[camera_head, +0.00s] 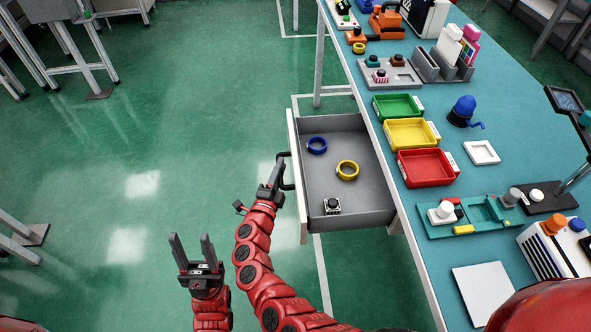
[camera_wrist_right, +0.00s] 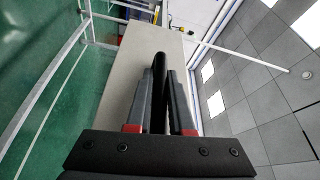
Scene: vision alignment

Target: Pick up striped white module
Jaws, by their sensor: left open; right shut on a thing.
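A small white module with dark markings and a black top (camera_head: 332,206) sits in the near part of the open grey drawer (camera_head: 321,178); its stripes are too small to make out surely. My right gripper (camera_head: 276,172) is shut on the drawer's black handle (camera_head: 288,172), outside the drawer front. In the right wrist view my right gripper (camera_wrist_right: 161,92) has its fingers on either side of the black handle bar (camera_wrist_right: 162,65), before the pale drawer front. My left gripper (camera_head: 194,250) is open and empty, pointing up over the floor, left of the drawer and apart from it.
On the teal table (camera_head: 480,195) stand green, yellow and red trays (camera_head: 425,168), a blue-topped device (camera_head: 463,111) and a green fixture (camera_head: 484,211).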

